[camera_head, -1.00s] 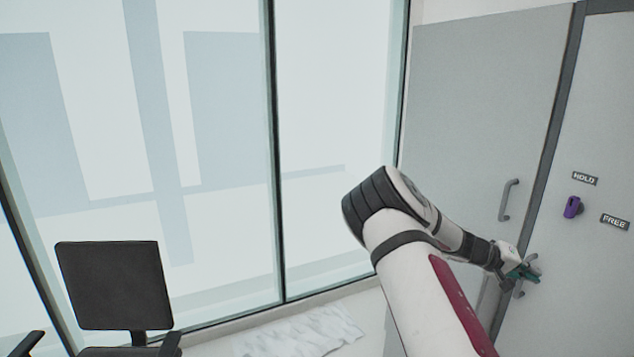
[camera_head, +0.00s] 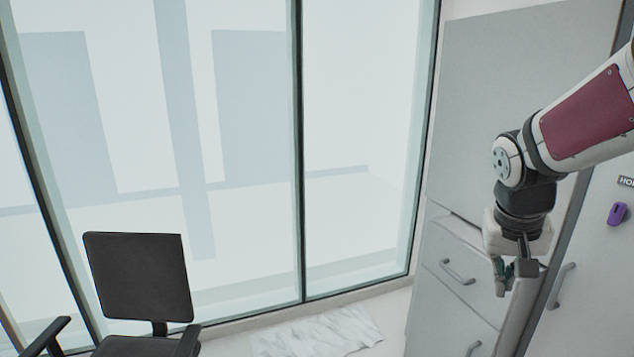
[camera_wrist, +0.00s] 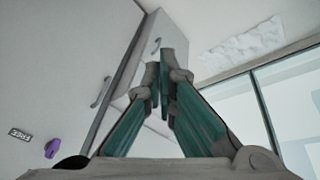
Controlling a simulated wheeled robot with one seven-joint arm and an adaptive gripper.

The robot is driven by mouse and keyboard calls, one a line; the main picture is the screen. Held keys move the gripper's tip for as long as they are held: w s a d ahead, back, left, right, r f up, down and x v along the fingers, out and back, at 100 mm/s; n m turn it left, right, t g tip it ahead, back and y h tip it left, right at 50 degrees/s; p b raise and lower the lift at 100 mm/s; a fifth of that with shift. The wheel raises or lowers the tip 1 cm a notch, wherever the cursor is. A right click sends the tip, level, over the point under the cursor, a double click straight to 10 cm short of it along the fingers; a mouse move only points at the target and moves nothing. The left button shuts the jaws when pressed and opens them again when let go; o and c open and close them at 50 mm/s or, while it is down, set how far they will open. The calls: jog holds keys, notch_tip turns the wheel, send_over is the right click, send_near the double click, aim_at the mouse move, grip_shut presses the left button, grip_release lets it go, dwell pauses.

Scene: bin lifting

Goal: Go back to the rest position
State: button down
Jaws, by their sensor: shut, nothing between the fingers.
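My gripper (camera_head: 514,277) hangs pointing down at the right of the head view, in front of the grey cabinets. My arm bends above it, with its dark red panel at the upper right. In the wrist view my gripper (camera_wrist: 163,85) shows its two teal fingers with their tips together. Nothing shows between them.
A grey drawer unit (camera_head: 460,250) with handles stands behind my gripper. A purple hook (camera_head: 617,214) sits on the cabinet front at the far right, near a label. A black office chair (camera_head: 138,278) stands at the left before large windows. A pale marbled mat (camera_head: 318,333) lies on the floor.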

jog(key=s+a+r+n+t+y, duration=0.1)
jog(key=s+a+r+n, duration=0.1)
jog(key=s+a, duration=0.5)
jog(key=s+a+r+n+t+y, duration=0.2)
jog(key=s+a+r+n, duration=0.1)
jog(key=s+a, duration=0.4)
jog(key=shift+a+b, duration=0.45)
jog(key=shift+a, duration=0.4)
dwell(0.7)
